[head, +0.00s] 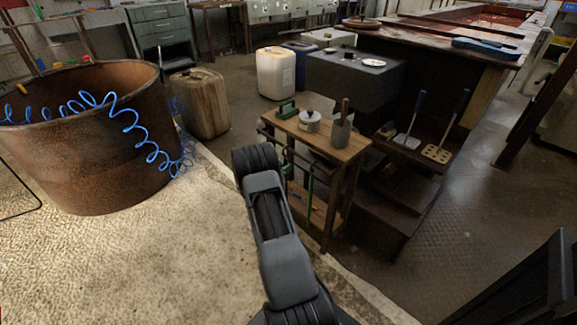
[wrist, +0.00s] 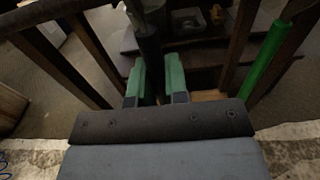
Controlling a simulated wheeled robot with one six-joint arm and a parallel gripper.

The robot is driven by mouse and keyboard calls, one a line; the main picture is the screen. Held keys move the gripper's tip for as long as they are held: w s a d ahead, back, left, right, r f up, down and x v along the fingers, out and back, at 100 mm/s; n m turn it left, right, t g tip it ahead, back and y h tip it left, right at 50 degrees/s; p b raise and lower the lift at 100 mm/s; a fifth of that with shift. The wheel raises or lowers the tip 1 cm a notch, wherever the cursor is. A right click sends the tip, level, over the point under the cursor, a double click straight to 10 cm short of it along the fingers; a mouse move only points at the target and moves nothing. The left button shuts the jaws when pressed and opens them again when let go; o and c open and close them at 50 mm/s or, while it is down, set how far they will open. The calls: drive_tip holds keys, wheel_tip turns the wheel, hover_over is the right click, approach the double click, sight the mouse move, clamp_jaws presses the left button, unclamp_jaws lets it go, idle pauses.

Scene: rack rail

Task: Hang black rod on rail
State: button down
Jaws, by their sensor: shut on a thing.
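My gripper (wrist: 158,84) shows in the wrist view with its two green fingers shut on a dark upright rod, the black rod (wrist: 149,45). The rod's upper part rises beyond the fingers; its lower part is hidden by my gripper. A dark bar that looks like the rail (wrist: 42,12) crosses the upper left of the wrist view, apart from the fingers. In the head view the rail (head: 266,133) runs along the near side of a wooden rack (head: 345,152). My arm hides the fingers and the black rod there.
A green rod (wrist: 268,58) stands at the right in the wrist view; a green rod also shows below the rack top (head: 310,187). A pot (head: 310,121) and a dark cup (head: 341,132) stand on top. A rusty drum (head: 90,150) with blue coiled hose is left. Pale floor lies nearer.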

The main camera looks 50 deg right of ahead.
drive_tip(key=shift+w+a+p, duration=0.2)
drive_tip(key=shift+a+p, duration=0.15)
drive_tip(key=shift+a, duration=2.25)
